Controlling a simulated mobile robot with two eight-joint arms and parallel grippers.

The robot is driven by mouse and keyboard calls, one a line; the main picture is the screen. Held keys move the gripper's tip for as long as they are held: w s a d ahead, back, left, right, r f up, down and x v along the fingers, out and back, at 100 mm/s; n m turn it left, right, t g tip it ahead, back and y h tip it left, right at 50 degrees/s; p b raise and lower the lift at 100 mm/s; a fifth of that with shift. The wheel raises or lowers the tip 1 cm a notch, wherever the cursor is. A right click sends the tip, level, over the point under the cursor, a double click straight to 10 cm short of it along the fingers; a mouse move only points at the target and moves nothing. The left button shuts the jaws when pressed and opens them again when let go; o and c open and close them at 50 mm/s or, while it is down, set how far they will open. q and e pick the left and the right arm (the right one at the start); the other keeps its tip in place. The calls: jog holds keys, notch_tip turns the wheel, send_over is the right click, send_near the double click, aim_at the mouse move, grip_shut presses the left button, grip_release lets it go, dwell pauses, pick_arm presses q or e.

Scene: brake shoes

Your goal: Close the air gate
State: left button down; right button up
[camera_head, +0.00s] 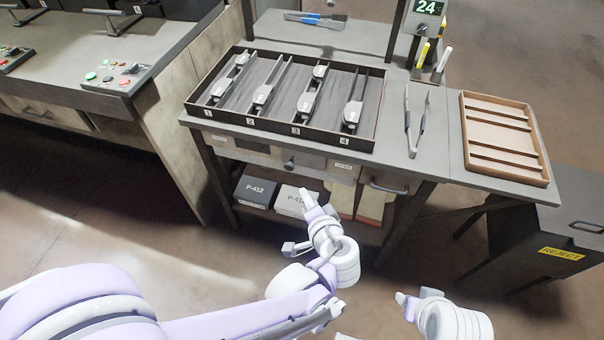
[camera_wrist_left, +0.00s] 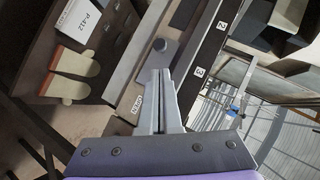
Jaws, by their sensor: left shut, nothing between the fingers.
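A small grey plate with a dark round knob (camera_head: 289,163) sits on the front of the workbench, below the numbered tray; I take it for the air gate. In the left wrist view the knob (camera_wrist_left: 158,45) and its plate show just beyond my fingertips, with a small label (camera_wrist_left: 138,103) beside them that is hard to read. My left gripper (camera_head: 306,197) is shut and empty, below and in front of the knob. Its fingers (camera_wrist_left: 154,75) look close to the plate; I cannot tell if they touch. My right gripper (camera_head: 401,298) is at the lower right, away from the bench, its jaws unclear.
The tray (camera_head: 246,129) holds several brake shoes in numbered lanes. A drawer handle (camera_head: 388,188) is right of the knob. Grey tongs (camera_head: 415,125) and a wooden tray (camera_head: 497,108) are on the right.

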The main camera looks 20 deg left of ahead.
pick_arm(q)
jog(key=w+a+f+b, duration=0.1)
jog(key=w+a+f, duration=0.1)
jog(key=w, duration=0.3)
jog(key=w+a+f+t+b, duration=0.1)
jog(key=w+a+f+b, duration=0.1)
jog(key=w, duration=0.4)
jog(key=shift+a+f+m+t, duration=0.3)
jog(key=shift+a+f+m, duration=0.15)
jog(key=shift+f, duration=0.4)
pick_arm(e)
jog(key=x, duration=0.2)
jog(key=s+x, duration=0.1)
jog(key=x, duration=0.2)
jog(key=shift+f, duration=0.15)
pick_arm(q)
jog(key=a, duration=1.7)
jog(key=shift+w+a, duration=0.15)
jog(key=shift+a, duration=0.1)
pick_arm(e)
jog(key=shift+s, duration=0.1)
jog(key=shift+d, duration=0.1)
pick_arm(q)
jog(key=shift+r, duration=0.1)
